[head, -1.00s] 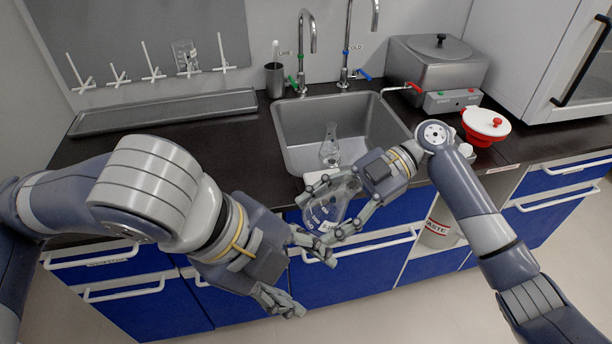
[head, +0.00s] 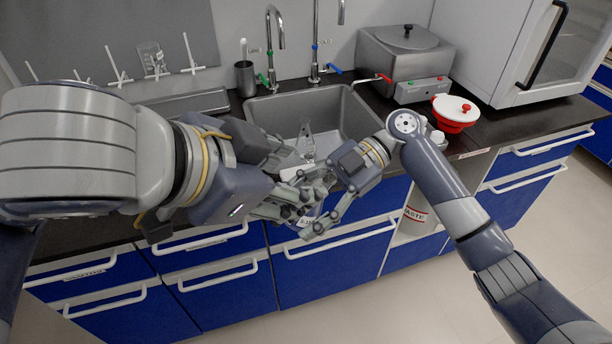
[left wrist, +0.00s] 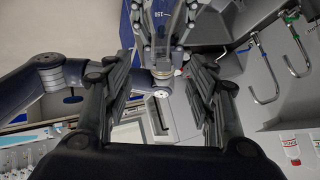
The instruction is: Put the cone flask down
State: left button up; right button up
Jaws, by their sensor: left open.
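The clear cone flask (head: 307,222) is in front of the sink, mostly hidden behind gripper fingers in the head view. In the left wrist view the flask (left wrist: 163,22) is at the top, between the fingers of my right gripper. My right gripper (head: 322,208) is closed around it, above the front edge of the counter. My left gripper (head: 292,190) is open, its fingers close to the flask and the right gripper. In the left wrist view the left gripper (left wrist: 160,65) has its fingers apart with the flask ahead of them. Contact cannot be told.
Another glass flask (head: 305,140) stands in the sink (head: 350,115). Two taps rise behind it. A steel water bath (head: 400,65) and a red-and-white pot (head: 455,108) stand to the right. A drying rack (head: 150,60) is on the back wall. Blue drawers (head: 335,265) lie below the counter.

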aim_at(319, 182)
pick_arm(q)
jog(key=x, duration=1)
jog(key=shift+w+d+f, duration=0.1)
jog(key=shift+d+f, duration=0.05)
jog(key=shift+f, duration=0.1)
jog(key=shift+c, duration=0.2)
jog(key=c, duration=1.1)
grip_shut()
pick_arm(e)
jog(key=o, duration=1.2)
jog(key=shift+c, duration=0.2)
